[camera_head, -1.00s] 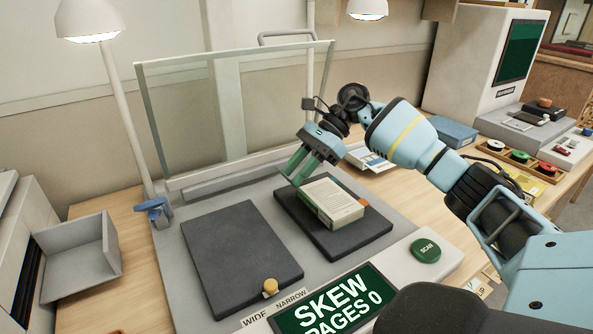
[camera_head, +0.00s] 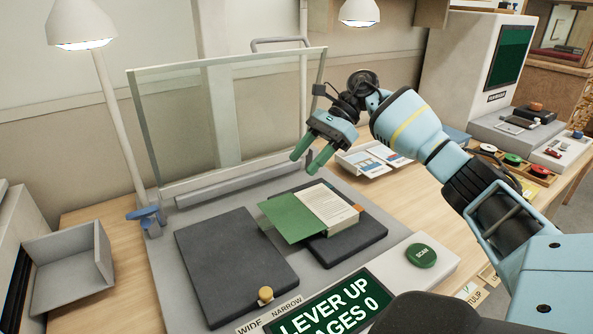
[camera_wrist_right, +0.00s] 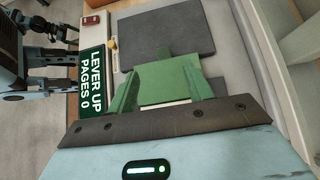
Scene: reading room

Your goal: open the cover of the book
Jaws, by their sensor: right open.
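The book (camera_head: 332,208) lies on the right dark pad (camera_head: 350,243) of the scanner. Its green cover (camera_head: 291,217) is swung open to the left, reaching over the gap toward the left pad, and a printed page shows on the block. My right gripper (camera_head: 308,165) is open and empty, above and behind the book, apart from it in the head view. In the right wrist view the green cover (camera_wrist_right: 168,82) shows beyond and between the green fingers (camera_wrist_right: 160,92).
The left dark pad (camera_head: 235,262) is bare. A glass plate (camera_head: 240,115) stands raised behind the pads. A sign (camera_head: 325,305) reads "LEVER UP", beside a green SCAN button (camera_head: 420,255). A yellow knob (camera_head: 265,294), a blue lever (camera_head: 147,214) and a grey tray (camera_head: 70,268) are nearby.

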